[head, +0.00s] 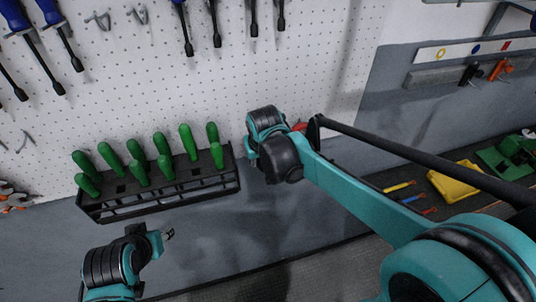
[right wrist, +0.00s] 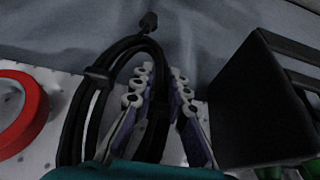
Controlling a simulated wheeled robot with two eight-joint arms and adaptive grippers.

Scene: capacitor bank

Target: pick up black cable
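The black cable (right wrist: 75,125) is a tied loop against the white pegboard in the right wrist view, with a dark plug end (right wrist: 148,22) at the top. My right gripper (right wrist: 161,75) has its two fingers on either side of one strand of the loop. I cannot tell whether they press on it. In the head view, my right wrist (head: 272,150) hides the right fingers and the cable. My left gripper (head: 167,234) is at the lower left, below the green-handled rack, away from the cable. Its fingers are too small to read.
A red tape roll (right wrist: 22,112) hangs beside the cable. On its other side is the black rack (head: 160,195) with several green-handled tools. Several blue-handled tools (head: 52,12) hang above. A bench at the lower right holds a yellow bin (head: 453,181).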

